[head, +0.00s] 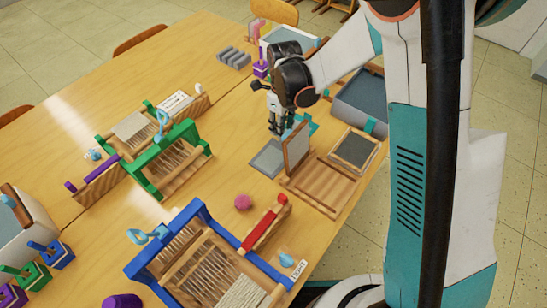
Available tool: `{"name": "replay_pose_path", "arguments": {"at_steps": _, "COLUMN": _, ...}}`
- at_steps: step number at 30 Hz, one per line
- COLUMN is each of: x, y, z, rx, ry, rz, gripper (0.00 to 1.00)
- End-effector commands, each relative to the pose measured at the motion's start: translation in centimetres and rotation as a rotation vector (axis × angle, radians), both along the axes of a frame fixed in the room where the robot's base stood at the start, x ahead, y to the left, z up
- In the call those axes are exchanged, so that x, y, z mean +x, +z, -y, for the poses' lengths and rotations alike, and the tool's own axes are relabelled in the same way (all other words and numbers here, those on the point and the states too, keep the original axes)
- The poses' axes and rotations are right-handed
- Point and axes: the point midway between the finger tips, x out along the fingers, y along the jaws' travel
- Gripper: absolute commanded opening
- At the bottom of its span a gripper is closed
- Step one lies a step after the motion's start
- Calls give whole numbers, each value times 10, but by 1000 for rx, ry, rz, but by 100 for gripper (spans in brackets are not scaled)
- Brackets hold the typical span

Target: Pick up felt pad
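My gripper (277,128) points down over the far middle of the table. Its fingertips are close to a flat grey square (265,159), which lies on the table against an upright wooden-edged board (296,146) and may be the felt pad. A dark grey pad (355,150) also lies in a wooden frame to the right, so I cannot tell for sure which is the felt pad. A teal piece (301,122) shows just behind the fingers. The fingers are small here, and I cannot tell whether they are open or touch anything.
A green loom (180,158) stands to the left and a blue loom (160,262) in front. A pink ball (243,202) and a red bar (265,230) lie between them and the pads. A grey-lined tray (362,105) is at right. Bare table lies at far left.

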Motion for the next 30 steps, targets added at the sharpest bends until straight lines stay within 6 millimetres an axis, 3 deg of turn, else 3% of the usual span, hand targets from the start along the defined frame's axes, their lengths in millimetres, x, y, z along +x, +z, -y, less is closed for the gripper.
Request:
{"name": "replay_pose_path", "arguments": {"at_steps": 12, "x": -5, "y": -48, "z": -4, "rx": 0, "ry": 1, "rz": 0, "gripper": 30}}
{"name": "replay_pose_path", "arguments": {"at_steps": 20, "x": -6, "y": -51, "z": -4, "rx": 0, "ry": 1, "rz": 0, "gripper": 30}}
{"name": "replay_pose_path", "arguments": {"at_steps": 21, "x": -6, "y": -51, "z": -4, "rx": 0, "ry": 1, "rz": 0, "gripper": 28}}
{"name": "replay_pose_path", "arguments": {"at_steps": 25, "x": -6, "y": -51, "z": -4, "rx": 0, "ry": 1, "rz": 0, "gripper": 0}}
{"name": "replay_pose_path", "arguments": {"at_steps": 30, "x": -5, "y": -51, "z": -4, "rx": 0, "ry": 1, "rz": 0, "gripper": 0}}
